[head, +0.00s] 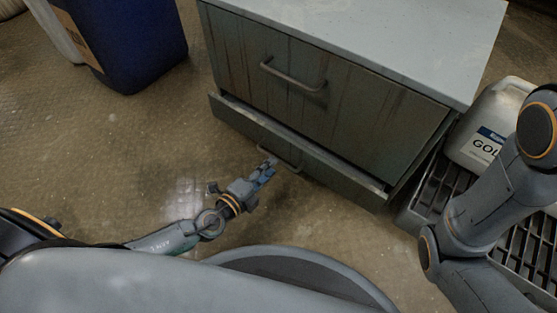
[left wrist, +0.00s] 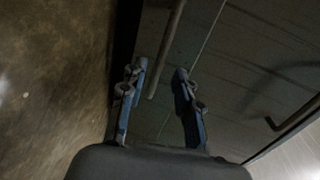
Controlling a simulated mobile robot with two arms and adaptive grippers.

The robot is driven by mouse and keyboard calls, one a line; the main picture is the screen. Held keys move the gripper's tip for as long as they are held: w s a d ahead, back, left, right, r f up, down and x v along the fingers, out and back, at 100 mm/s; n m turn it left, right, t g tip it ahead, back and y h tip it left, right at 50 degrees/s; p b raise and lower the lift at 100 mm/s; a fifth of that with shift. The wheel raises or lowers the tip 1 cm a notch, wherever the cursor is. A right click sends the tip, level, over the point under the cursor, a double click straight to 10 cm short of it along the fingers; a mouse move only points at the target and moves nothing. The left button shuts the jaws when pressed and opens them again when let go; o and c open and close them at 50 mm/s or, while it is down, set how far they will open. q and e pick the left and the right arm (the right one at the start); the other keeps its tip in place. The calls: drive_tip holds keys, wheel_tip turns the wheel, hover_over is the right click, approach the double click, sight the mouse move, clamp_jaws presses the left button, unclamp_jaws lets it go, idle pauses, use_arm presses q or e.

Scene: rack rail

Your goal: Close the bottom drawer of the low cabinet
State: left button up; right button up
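The low cabinet (head: 424,68) is grey-green with a light top and stands ahead of me in the head view. Its bottom drawer (head: 340,179) sticks out a little, with a dark gap along its upper edge. The bottom drawer's bar handle (left wrist: 166,50) shows in the left wrist view. My left gripper (head: 268,166) is at the front of the bottom drawer, by its handle. In the left wrist view its two fingers (left wrist: 160,88) are apart, with the handle's end between or just beyond them; contact cannot be told. My right gripper is out of view.
The top drawer (head: 310,105) is shut and has its own bar handle (head: 292,78). A blue bin (head: 127,40) stands at the upper left. A white jug (head: 488,125) and a black grated tray (head: 452,184) are right of the cabinet.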

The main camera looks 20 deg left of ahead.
sight(278, 159)
use_arm(q)
drive_tip(key=x, duration=0.5)
clamp_jaws()
